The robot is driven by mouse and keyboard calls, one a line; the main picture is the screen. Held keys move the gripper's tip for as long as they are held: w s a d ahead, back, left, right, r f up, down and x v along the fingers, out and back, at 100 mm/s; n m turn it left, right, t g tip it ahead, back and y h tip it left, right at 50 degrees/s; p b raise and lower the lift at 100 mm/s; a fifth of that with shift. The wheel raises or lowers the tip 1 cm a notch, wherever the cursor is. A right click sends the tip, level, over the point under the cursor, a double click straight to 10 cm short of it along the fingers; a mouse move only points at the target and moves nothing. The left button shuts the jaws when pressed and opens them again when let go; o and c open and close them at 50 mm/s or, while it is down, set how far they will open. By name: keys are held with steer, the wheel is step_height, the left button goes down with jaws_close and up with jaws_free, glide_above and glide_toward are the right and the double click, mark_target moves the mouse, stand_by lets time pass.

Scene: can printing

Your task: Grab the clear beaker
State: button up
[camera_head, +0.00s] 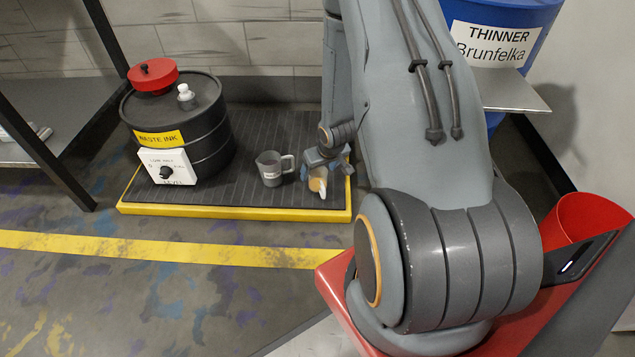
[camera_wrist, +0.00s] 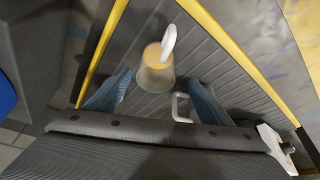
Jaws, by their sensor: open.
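The clear beaker (camera_head: 318,183) has an amber tint and a pale handle. It stands on the dark ribbed tray, near its front right part. In the wrist view the beaker (camera_wrist: 155,75) shows just beyond my fingertips, roughly midway between them, with its handle pointing up and right. My gripper (camera_head: 325,162) is just above and behind the beaker in the head view, partly overlapping it. In the wrist view my gripper (camera_wrist: 160,90) is open, with its two blue fingers spread apart and nothing held between them. Whether the fingers reach down beside the beaker, I cannot tell.
A grey jug (camera_head: 270,170) stands left of the beaker; its pale handle (camera_wrist: 181,107) shows beside my right finger. A black waste ink drum (camera_head: 205,130) stands farther left on the yellow-edged tray (camera_head: 235,211). A blue thinner drum (camera_head: 500,20) is at the back right.

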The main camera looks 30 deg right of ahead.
mark_target(319, 174)
steer(key=shift+d+b+x, duration=0.2)
steer(key=shift+b+x, duration=0.75)
steer(key=shift+x, duration=0.4)
steer(key=shift+d+b+x, duration=0.15)
steer(key=shift+b+x, duration=0.8)
steer(key=shift+x, duration=0.35)
steer(key=shift+s, duration=0.2)
steer(key=c, duration=1.2)
